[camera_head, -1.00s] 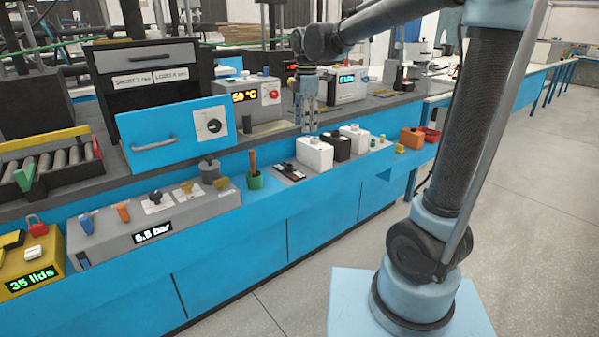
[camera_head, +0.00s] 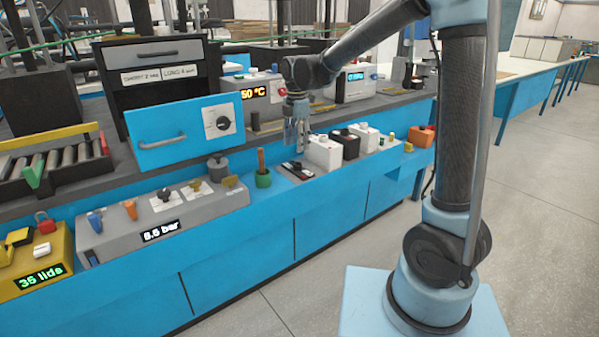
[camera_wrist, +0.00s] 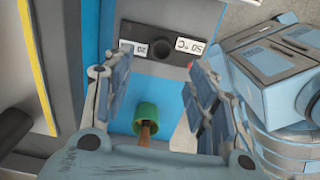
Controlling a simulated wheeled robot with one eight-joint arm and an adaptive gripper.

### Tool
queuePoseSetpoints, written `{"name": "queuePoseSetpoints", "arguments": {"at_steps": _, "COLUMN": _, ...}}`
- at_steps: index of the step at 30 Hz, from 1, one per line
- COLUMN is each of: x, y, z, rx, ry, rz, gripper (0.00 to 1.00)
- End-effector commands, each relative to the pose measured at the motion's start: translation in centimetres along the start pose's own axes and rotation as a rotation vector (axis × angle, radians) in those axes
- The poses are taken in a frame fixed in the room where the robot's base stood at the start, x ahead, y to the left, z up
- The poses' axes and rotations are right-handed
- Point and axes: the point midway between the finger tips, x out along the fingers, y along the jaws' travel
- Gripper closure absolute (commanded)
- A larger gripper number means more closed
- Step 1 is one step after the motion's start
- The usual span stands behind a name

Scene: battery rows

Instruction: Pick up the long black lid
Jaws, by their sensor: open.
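No thing is surely recognizable as the long black lid. A dark bar (camera_wrist: 160,48) with a round hole and two white labels, "20" and "50°C", lies on the front ledge; it shows small in the head view (camera_head: 298,171), left of the batteries. My gripper (camera_head: 296,138) is open and empty above the ledge near it. In the wrist view my gripper (camera_wrist: 158,68) has its fingers spread on either side of the bar and a green cup (camera_wrist: 147,117). Whether a lid is inside the blue drawer (camera_head: 184,134) cannot be seen.
White batteries (camera_head: 323,152) and a dark battery (camera_head: 346,145) stand right of the bar. A grey pressure panel (camera_head: 165,212) and a yellow box (camera_head: 38,262) are further left.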

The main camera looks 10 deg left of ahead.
Motion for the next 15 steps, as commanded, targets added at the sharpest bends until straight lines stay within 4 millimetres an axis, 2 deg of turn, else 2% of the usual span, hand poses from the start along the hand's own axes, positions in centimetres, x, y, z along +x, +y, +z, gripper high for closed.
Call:
{"name": "queuePoseSetpoints", "arguments": {"at_steps": 4, "x": 2.2, "y": 0.0, "z": 0.0, "rx": 0.0, "ry": 0.0, "rz": 0.0, "gripper": 0.47}}
{"name": "queuePoseSetpoints", "arguments": {"at_steps": 15, "x": 4.8, "y": -0.1, "z": 0.1, "rx": 0.001, "ry": 0.0, "rz": 0.0, "gripper": 0.47}}
